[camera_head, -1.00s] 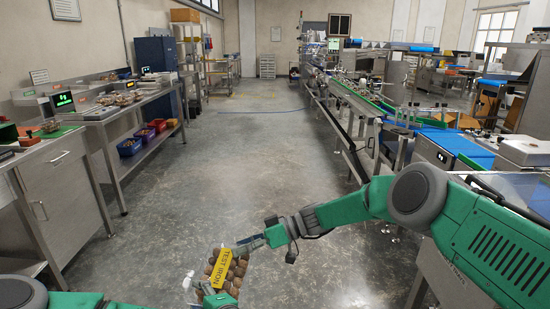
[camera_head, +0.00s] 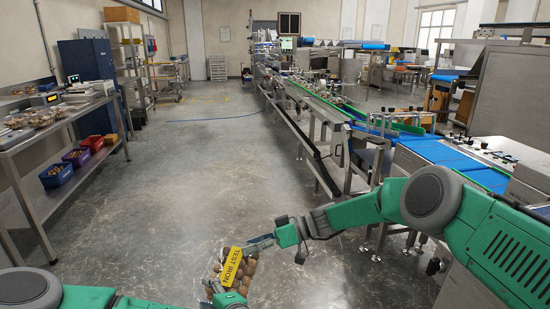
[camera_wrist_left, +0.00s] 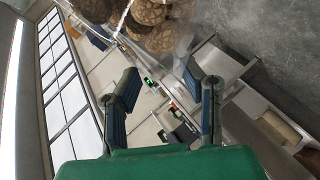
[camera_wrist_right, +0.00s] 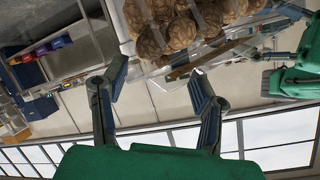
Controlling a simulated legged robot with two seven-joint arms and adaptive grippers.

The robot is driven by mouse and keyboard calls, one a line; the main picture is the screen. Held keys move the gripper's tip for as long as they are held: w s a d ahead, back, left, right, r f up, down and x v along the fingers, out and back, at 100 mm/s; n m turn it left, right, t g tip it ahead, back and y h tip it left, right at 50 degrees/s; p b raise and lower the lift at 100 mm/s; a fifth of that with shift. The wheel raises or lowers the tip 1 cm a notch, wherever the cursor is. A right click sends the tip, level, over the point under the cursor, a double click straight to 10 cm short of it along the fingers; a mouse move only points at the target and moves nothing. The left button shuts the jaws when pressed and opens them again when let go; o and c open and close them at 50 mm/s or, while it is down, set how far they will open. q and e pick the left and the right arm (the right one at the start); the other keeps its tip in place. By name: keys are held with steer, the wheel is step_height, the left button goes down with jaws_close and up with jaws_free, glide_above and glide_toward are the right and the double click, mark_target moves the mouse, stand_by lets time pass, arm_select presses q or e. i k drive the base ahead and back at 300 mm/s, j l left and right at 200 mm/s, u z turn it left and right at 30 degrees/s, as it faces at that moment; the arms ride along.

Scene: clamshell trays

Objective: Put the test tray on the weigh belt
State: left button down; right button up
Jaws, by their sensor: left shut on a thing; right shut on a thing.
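The test tray (camera_head: 232,267) is a clear clamshell of brown round pieces with a yellow "TEST IRON" label. It is held low in front of me, above the floor. My left gripper (camera_head: 226,297) is shut on its near side and my right gripper (camera_head: 262,243) on its upper right side. The brown contents also show at the top of the left wrist view (camera_wrist_left: 160,25) and the right wrist view (camera_wrist_right: 185,28); the exact finger contact is unclear there. Blue belt sections (camera_head: 437,151) lie on the line at right; I cannot tell which is the weigh belt.
A steel bench (camera_head: 50,122) with filled trays and a scale stands at left, with coloured bins (camera_head: 57,174) on its lower shelf. The conveyor line (camera_head: 318,140) runs along the right. The concrete floor (camera_head: 190,190) between them is clear.

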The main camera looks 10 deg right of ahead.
mark_target(433, 149)
steer(key=i+j+z, duration=0.2)
steer(key=i, duration=0.85)
steer(key=i+l+z, duration=0.1)
steer(key=i+z, duration=0.25)
steer(key=i, duration=0.2)
steer(key=i+j+z, duration=0.1)
steer(key=i+z, duration=0.25)
steer(key=i, duration=0.25)
steer(key=i+z, duration=0.4)
steer(key=i+j+z, duration=0.1)
steer(key=i+z, duration=0.3)
steer(key=k, duration=0.05)
